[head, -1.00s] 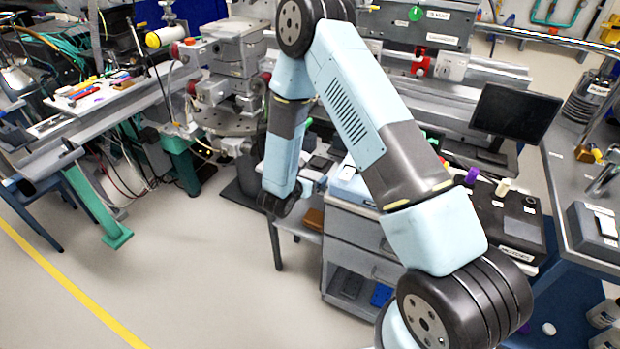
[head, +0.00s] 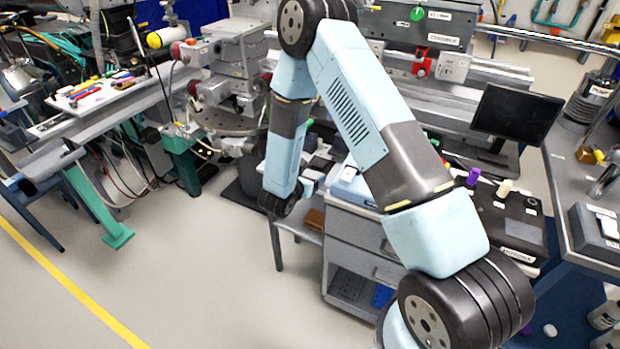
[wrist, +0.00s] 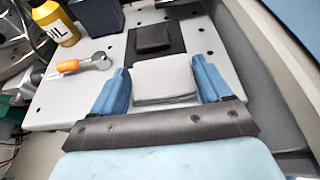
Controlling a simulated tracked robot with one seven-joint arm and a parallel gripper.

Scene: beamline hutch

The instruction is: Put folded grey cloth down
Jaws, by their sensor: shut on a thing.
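The folded grey cloth (wrist: 165,82) is a pale, flat block in the middle of the wrist view. My gripper (wrist: 163,72) has its two blue fingers on either side of it, shut on it. Beneath and beyond it is a light board (wrist: 205,42) dotted with dark holes. I cannot tell whether the cloth touches the board. In the head view my arm hides the cloth.
A dark square pad (wrist: 153,38) lies on the board just beyond the cloth. An orange-handled tool (wrist: 68,66) and a yellow oil bottle (wrist: 52,22) are to the left. A grey raised edge (wrist: 240,70) runs along the right. In the head view, drawers (head: 362,255) stand below my arm.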

